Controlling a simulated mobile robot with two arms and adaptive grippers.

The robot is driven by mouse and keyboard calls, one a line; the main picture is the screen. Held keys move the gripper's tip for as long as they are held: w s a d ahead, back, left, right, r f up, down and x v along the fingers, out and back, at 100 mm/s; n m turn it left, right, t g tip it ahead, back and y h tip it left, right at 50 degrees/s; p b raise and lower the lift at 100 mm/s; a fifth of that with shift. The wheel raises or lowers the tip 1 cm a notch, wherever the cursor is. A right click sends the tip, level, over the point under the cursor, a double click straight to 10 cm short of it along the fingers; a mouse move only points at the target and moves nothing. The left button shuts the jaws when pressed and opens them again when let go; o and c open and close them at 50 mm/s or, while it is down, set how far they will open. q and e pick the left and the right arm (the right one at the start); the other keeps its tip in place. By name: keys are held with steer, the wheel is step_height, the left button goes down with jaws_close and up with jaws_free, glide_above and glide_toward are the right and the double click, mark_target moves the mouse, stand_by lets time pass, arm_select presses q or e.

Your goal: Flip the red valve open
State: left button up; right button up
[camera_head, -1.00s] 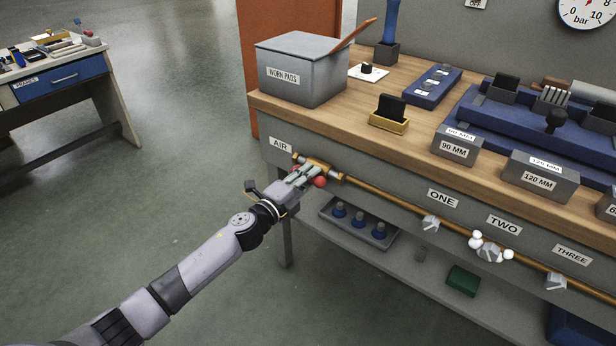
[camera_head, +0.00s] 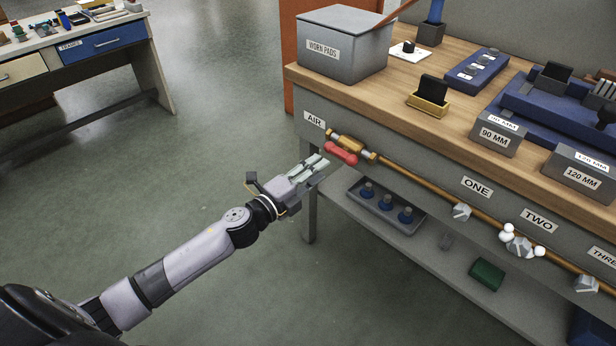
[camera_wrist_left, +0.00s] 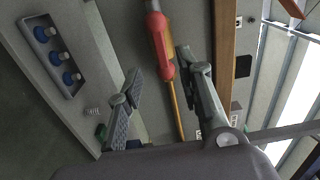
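The red valve handle (camera_head: 340,153) sits on the brass valve body (camera_head: 352,144) under the AIR label, at the left end of the bench front. It lies roughly along the pipe. My left gripper (camera_head: 322,164) is just below and left of the handle, with its fingers pointing at it. In the left wrist view the gripper (camera_wrist_left: 158,65) is open, with its two fingers spread either side of the pipe line. The red handle (camera_wrist_left: 159,38) shows ahead, between and beyond the fingertips, and nothing is held. My right gripper is not in view.
The brass pipe (camera_head: 420,179) runs right along the bench front past taps marked ONE and TWO. A tray with blue-based pieces (camera_head: 361,210) stands on the lower shelf. A grey WORN PADS bin (camera_head: 350,62) is on the bench top. Floor left of the bench is clear.

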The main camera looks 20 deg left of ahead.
arm_select(q)
steer(key=shift+v, duration=1.4)
